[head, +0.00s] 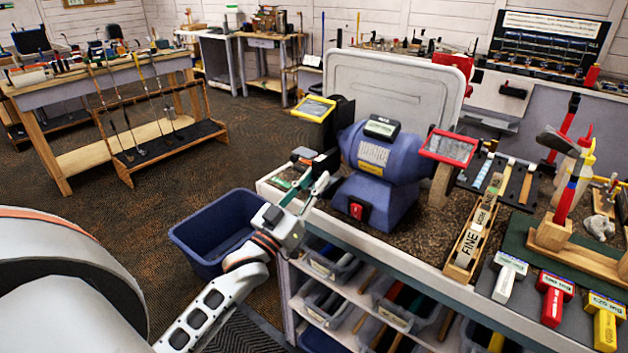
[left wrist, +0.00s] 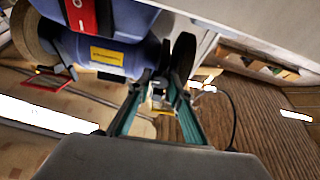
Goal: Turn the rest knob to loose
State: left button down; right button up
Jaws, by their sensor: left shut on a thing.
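A blue bench grinder (head: 378,165) stands on the bench, with a red switch on its base; in the left wrist view the grinder (left wrist: 105,50) appears upside down. My left gripper (head: 312,182) is at the grinder's left side, low by the left wheel and its rest. In the left wrist view its two teal-lined fingers (left wrist: 160,98) are on either side of a small pale and metallic part, which looks like the rest knob (left wrist: 158,92). The gripper is shut on it. The knob's marking and its turned position cannot be read. My right gripper is not in view.
A blue bin (head: 190,240) stands on the floor left of the bench. A wooden block marked FINE (head: 468,243) and several labelled brushes or tools lie on the bench to the right. A club rack (head: 150,150) stands farther left, with open floor between.

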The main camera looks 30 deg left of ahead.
pick_arm(q)
jog(key=n+p, duration=0.1)
jog(key=n+y+p, duration=0.1)
jog(key=shift+r+p, duration=0.3)
jog(key=shift+p, duration=0.1)
jog(key=shift+f+n+y+p, duration=0.15)
jog(key=shift+n+y+p, duration=0.35)
jog(key=shift+n, duration=0.4)
jog(key=c, duration=1.8)
grip_release()
jog(key=shift+c, duration=0.2)
jog(key=shift+f, duration=0.1)
jog(key=shift+s+f, duration=0.1)
jog(key=shift+s, duration=0.05)
jog(key=v, duration=1.1)
jog(key=shift+s, duration=0.35)
